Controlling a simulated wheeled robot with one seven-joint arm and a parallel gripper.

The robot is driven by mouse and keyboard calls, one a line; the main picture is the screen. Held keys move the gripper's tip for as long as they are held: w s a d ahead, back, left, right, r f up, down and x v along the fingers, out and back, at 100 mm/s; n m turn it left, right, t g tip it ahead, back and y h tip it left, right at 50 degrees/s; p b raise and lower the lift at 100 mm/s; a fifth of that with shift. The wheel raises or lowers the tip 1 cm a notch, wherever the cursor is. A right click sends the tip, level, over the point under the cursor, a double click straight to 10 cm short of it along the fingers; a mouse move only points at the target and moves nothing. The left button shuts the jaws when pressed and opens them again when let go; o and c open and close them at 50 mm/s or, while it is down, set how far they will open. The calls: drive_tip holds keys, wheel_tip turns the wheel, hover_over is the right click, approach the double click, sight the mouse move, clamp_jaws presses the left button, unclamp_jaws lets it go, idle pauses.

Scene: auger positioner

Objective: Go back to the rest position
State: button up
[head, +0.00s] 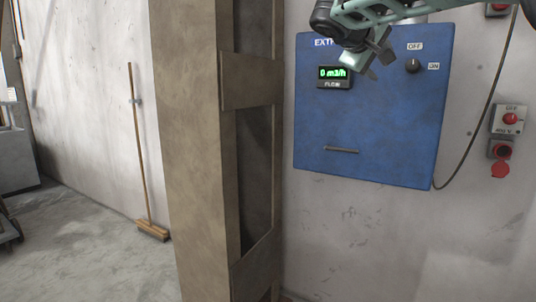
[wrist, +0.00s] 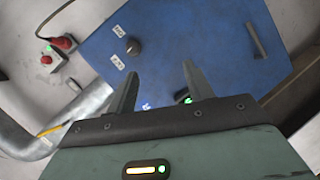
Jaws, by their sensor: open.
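My gripper (head: 378,60) hangs at the top of the head view, in front of the upper part of a blue control box (head: 375,120) on the wall. In the wrist view its two fingers (wrist: 157,88) stand apart with nothing between them. The blue box fills much of the wrist view (wrist: 200,45), with its black knob (wrist: 133,47) beyond the fingers. In the head view the knob (head: 412,66) sits between the OFF and ON labels. The box's green display (head: 333,73) reads 0 m3/h. My gripper hides part of the box's top lettering.
A brown steel column (head: 195,150) stands left of the box. A broom (head: 140,150) leans on the wall farther left. A switch box (head: 510,120) and a red-capped socket (head: 500,152) are at the right, near a hanging cable. The floor (head: 90,250) at lower left is clear.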

drive_tip(key=s+a+f+n+g+y+p, duration=0.2)
drive_tip(key=s+a+f+y, duration=0.2)
drive_tip(key=s+a+f, duration=0.5)
drive_tip(key=s+a+f+n+g+y+p, duration=0.25)
drive_tip(key=s+a+f+y, duration=0.3)
drive_tip(key=f, duration=0.55)
drive_tip(key=s+f+g+p, duration=0.1)
drive_tip(key=s+f, duration=0.2)
drive_tip(key=s, duration=0.6)
drive_tip(key=s+a+f+g+y+p, duration=0.1)
drive_tip(key=s+f, duration=0.3)
drive_tip(key=s, duration=0.4)
drive_tip(key=s+a+f+g+y+p, duration=0.1)
drive_tip(key=s+f+g, duration=0.1)
drive_tip(key=s, duration=0.7)
drive_tip(key=shift+s+f, duration=0.3)
drive_tip(key=shift+f, duration=0.55)
drive_tip(key=shift+g, duration=0.25)
